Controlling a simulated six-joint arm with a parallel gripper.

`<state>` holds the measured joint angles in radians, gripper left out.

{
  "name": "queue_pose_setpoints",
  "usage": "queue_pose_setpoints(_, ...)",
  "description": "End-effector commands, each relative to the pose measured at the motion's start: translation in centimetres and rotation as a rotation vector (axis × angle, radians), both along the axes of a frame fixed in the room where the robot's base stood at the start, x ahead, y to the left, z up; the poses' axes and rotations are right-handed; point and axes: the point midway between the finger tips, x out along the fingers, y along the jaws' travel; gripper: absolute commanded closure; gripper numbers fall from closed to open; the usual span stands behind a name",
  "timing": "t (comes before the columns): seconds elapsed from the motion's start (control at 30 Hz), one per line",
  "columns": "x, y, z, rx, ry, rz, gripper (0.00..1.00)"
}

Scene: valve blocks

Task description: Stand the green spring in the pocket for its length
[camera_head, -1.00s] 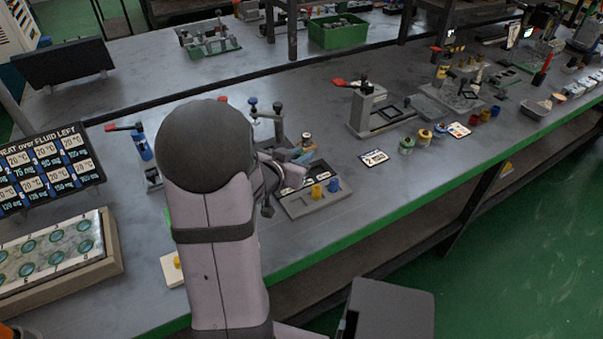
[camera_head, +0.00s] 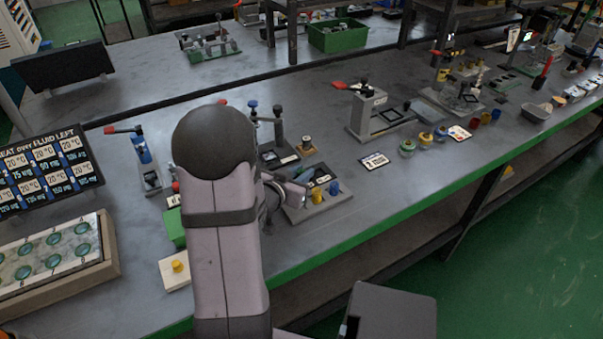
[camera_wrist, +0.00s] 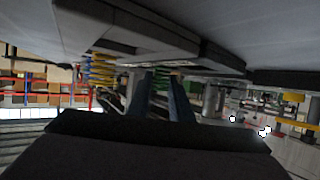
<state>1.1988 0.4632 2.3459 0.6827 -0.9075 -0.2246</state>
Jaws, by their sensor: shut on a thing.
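My gripper (camera_wrist: 160,82) is shut on the green spring (camera_wrist: 163,71); only a few green coils show at the fingertips in the wrist view. In the head view my gripper (camera_head: 298,192) is at the left part of a grey block (camera_head: 318,209), and the held spring cannot be made out there. The block carries a yellow spring (camera_head: 316,195) and a blue spring (camera_head: 333,187) on its near right side. Dark label plates lie behind them. The pocket under my gripper is hidden, and I cannot tell whether the spring touches the block.
A pale board with a yellow knob (camera_head: 177,266) lies near left. Bench surface right of the block is clear.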

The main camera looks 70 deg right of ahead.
Motion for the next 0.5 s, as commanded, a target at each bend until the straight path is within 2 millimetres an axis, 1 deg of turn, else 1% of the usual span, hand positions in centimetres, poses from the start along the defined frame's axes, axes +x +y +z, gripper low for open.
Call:
queue_pose_setpoints(0.17, 0.0, -0.01, -0.48, 0.0, 0.0, 0.0, 1.0)
queue_pose_setpoints(0.2, 0.0, -0.01, -0.43, 0.0, 0.0, 0.0, 0.76)
queue_pose_setpoints(0.27, -0.01, 0.01, -0.39, 0.001, 0.0, 0.0, 0.62)
queue_pose_setpoints(0.5, -0.05, 0.04, -0.44, 0.002, 0.0, -0.002, 0.62)
